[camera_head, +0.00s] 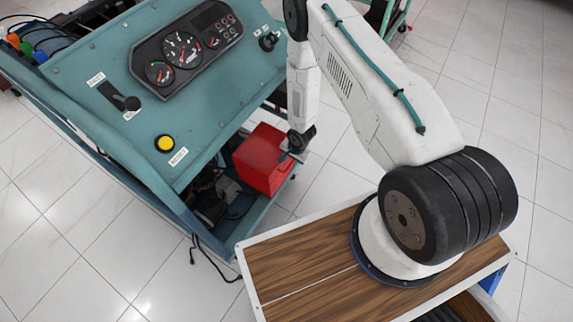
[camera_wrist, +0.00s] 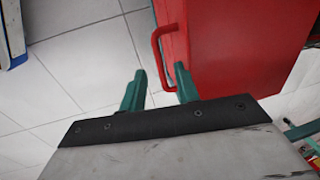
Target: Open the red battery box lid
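The red battery box (camera_head: 262,160) sits on the lower part of the teal engine trainer in the head view, with its lid looking shut. In the wrist view its red side (camera_wrist: 235,45) fills the upper right. A red bar handle (camera_wrist: 159,62) sticks out from its left edge. My gripper (camera_wrist: 160,69) is open, its two teal fingers apart. The handle's lower part shows between the fingertips, closer to the right finger; I cannot tell whether they touch. In the head view my gripper (camera_head: 291,152) is at the box's right side, and the handle is hidden.
The trainer's sloping panel (camera_head: 110,135) with gauges, a lever and a yellow button rises above and left of the box. Dark parts and cables (camera_head: 215,200) lie left of the box. Tiled floor (camera_head: 335,160) is open to the right. My wood-topped base is in front.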

